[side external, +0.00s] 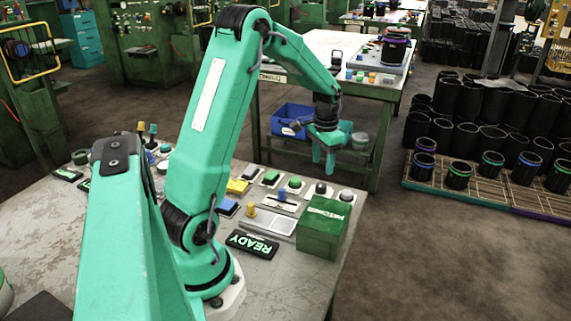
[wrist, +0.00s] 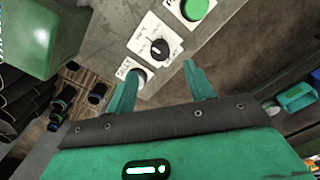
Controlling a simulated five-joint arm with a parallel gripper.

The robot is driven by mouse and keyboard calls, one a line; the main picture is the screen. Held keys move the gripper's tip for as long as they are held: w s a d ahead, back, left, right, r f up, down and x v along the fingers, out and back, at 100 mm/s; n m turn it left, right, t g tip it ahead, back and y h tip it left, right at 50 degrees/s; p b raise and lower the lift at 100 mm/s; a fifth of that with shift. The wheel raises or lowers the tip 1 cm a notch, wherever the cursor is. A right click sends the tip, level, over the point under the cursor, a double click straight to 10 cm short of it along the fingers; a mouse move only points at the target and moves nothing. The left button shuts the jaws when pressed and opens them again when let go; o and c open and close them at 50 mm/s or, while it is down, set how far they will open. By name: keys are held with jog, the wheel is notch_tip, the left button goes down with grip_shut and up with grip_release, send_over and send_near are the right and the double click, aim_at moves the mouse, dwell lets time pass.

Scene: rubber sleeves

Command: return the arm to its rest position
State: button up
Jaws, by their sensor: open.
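My gripper (side external: 323,160) hangs from the end of my teal arm, pointing down above the far side of the grey bench (side external: 95,250). It is open, with nothing between its fingers. In the wrist view the two teal fingers (wrist: 158,85) stand apart, and a black rotary knob on a white plate (wrist: 150,42) shows beyond them. A green button (wrist: 195,9) is above that knob, and a grey button (wrist: 136,78) is partly behind the left finger. My arm is raised at the shoulder, with the elbow high and the forearm sloping down to the right.
A green box (side external: 322,230) stands at the bench's right edge, beside a sign reading READY (side external: 252,243). Several buttons and knobs line the bench. A second table (side external: 330,48) with a blue bin (side external: 294,120) below stands behind. Several black sleeves (side external: 480,120) stand on the right.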

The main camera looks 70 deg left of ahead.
jog(key=shift+r, duration=0.15)
jog(key=shift+d+r, duration=0.2)
jog(key=shift+d, duration=0.05)
jog(key=s+d+r+t, duration=0.2)
jog(key=s+d+r, duration=0.3)
jog(key=d+r, duration=0.3)
jog(key=s+d+r+t, duration=0.2)
jog(key=s+d+r, duration=0.35)
jog(key=d, duration=0.35)
jog(key=s+d+r+m+t, duration=0.1)
jog(key=s+d, duration=0.4)
jog(key=s, duration=0.1)
jog(key=shift+d+r+t, duration=0.15)
jog(key=shift+r+t, duration=0.1)
jog(key=shift+t, duration=0.05)
